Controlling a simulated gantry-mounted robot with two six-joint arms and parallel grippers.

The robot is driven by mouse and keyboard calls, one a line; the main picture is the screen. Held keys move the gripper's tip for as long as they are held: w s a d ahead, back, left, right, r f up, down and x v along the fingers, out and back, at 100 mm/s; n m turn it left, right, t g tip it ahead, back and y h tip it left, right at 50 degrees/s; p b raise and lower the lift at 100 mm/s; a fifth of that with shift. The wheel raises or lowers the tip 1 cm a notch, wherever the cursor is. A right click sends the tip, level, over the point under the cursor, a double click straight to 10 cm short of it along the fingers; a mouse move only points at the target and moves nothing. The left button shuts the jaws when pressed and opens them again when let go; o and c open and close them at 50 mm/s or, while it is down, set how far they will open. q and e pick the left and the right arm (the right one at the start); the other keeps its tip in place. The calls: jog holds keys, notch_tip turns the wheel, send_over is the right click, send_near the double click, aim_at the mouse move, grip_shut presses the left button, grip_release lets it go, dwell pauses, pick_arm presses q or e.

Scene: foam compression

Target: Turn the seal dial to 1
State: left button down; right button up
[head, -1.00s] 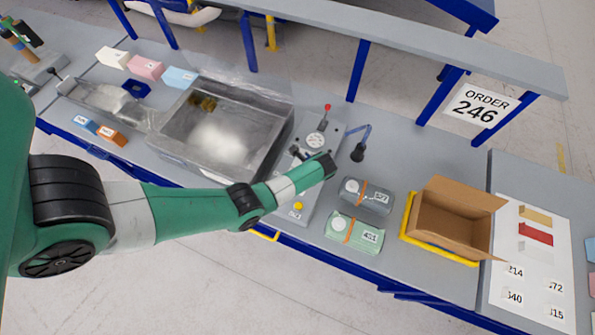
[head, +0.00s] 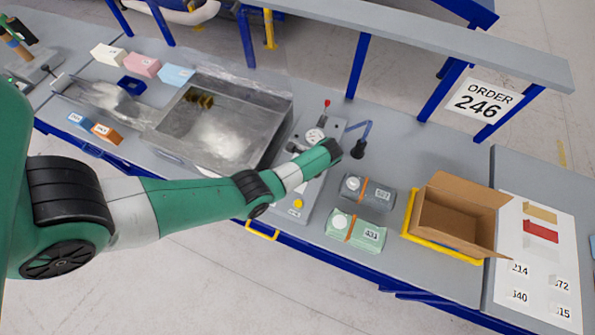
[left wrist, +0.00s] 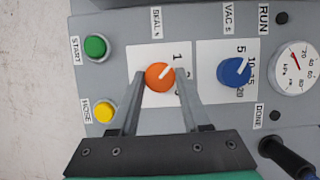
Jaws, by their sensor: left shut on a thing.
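The orange seal dial (left wrist: 159,77) is in the left wrist view, on a white plate labelled SEAL s. Its white pointer line slants up and right, toward the printed 1 (left wrist: 177,57). My left gripper (left wrist: 160,76) is shut on the dial, one finger on each side. The right finger hides other numbers of the scale. In the head view my left arm reaches over the grey control panel (head: 311,191) and hides the dial. My right gripper is not in view.
The blue VAC dial (left wrist: 234,71) is right of the seal dial, beside a pressure gauge (left wrist: 296,66). A green START button (left wrist: 96,46) and a yellow button (left wrist: 104,112) are at left. Grey (head: 379,195) and green (head: 368,237) packs lie near an open carton (head: 450,221).

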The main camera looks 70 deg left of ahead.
pick_arm(q)
jog(key=shift+c, duration=1.8)
grip_release()
jog(key=p+v, duration=0.1)
jog(key=v, duration=1)
jog(key=shift+w+r+p, duration=0.15)
jog(key=shift+r+p, duration=0.15)
jog(key=shift+p, duration=0.1)
jog(key=shift+d, duration=0.1)
